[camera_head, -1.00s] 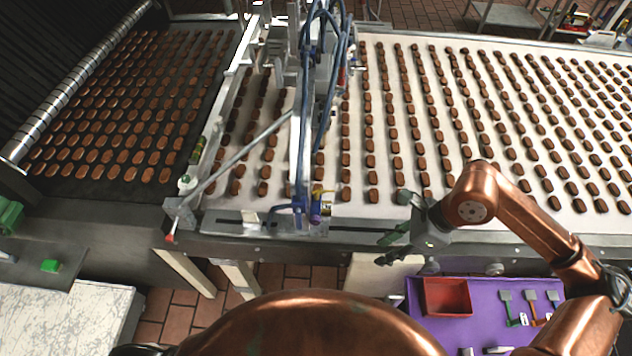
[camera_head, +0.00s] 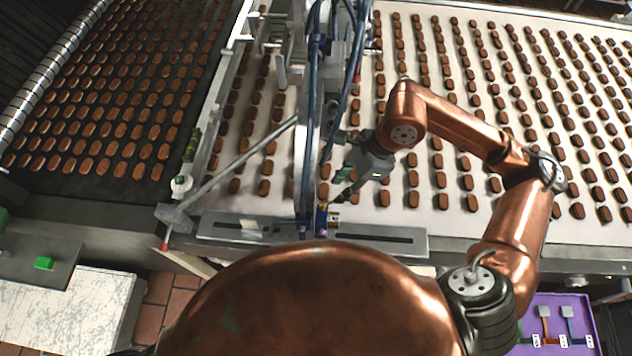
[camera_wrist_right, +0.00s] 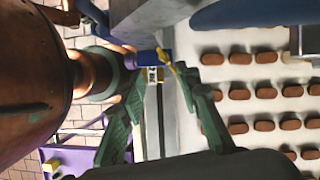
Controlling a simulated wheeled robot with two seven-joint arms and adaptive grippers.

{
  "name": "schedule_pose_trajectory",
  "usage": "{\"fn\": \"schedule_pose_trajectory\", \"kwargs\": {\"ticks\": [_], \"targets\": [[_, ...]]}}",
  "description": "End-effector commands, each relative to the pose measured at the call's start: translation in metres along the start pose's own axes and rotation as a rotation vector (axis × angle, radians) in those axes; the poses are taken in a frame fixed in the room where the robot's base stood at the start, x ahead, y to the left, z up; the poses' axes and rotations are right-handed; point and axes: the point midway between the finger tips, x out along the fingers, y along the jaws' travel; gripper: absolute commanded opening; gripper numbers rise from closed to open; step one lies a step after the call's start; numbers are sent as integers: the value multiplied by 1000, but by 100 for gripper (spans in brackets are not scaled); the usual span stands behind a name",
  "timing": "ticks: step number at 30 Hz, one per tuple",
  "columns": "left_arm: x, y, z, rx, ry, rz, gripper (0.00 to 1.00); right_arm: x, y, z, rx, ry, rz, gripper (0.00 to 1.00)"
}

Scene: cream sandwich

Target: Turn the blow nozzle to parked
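The part that looks like the blow nozzle (camera_head: 322,218) is a small blue-purple body with a yellow piece and a label. It sits at the conveyor's front edge, below the blue hoses. In the right wrist view its blue body (camera_wrist_right: 148,58) and thin yellow lever (camera_wrist_right: 174,69) show near the middle top. My right gripper (camera_head: 340,186) is just above and right of it in the head view. Its green fingers (camera_wrist_right: 163,95) are apart and empty in the wrist view, with the nozzle beyond the gap. I cannot tell whether they touch it. My left gripper is not in view.
Rows of brown sweets cover the pale belt (camera_head: 455,222) beside and beneath my right arm. A metal frame with blue hoses (camera_head: 308,120) stands close left of the gripper. A slanted grey rod (camera_head: 235,160) lies further left. A purple tray (camera_head: 555,310) is at lower right.

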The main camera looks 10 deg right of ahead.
Motion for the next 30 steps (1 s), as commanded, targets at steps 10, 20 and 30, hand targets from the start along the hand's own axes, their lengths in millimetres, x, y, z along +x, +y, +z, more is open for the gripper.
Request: {"fn": "schedule_pose_trajectory", "kwargs": {"ticks": [10,20,30], "targets": [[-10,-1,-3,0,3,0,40,38,1,3,-5,-1,8,30],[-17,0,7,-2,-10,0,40,76,0,2,-4,0,4,30],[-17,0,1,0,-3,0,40,79,0,1,-2,0,1,28]]}}
